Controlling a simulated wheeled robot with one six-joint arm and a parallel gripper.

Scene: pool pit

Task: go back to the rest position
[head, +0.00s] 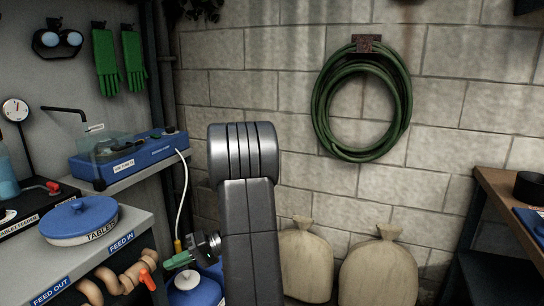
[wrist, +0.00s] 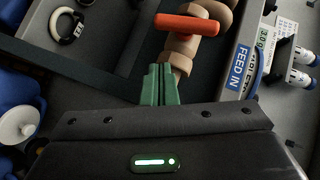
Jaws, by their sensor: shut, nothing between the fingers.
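My gripper (head: 178,261) shows low in the head view, left of my grey arm, with its green fingers pointing left. In the wrist view my gripper (wrist: 160,84) has its green fingers together, with nothing between them. An orange valve handle (head: 148,279) on a tan pipe (head: 92,291) is just left of the fingertips. In the wrist view the orange handle (wrist: 186,25) lies across the pipe, beyond the fingertips. I cannot tell whether the fingertips touch the pipe. My upright arm link hides part of the wall.
A bench with a TABLETS tub (head: 80,219) and FEED IN label (head: 121,242) stands at left. A blue device (head: 130,155) sits behind it. Sacks (head: 380,275) stand by the wall; a wooden bench (head: 510,200) is at right.

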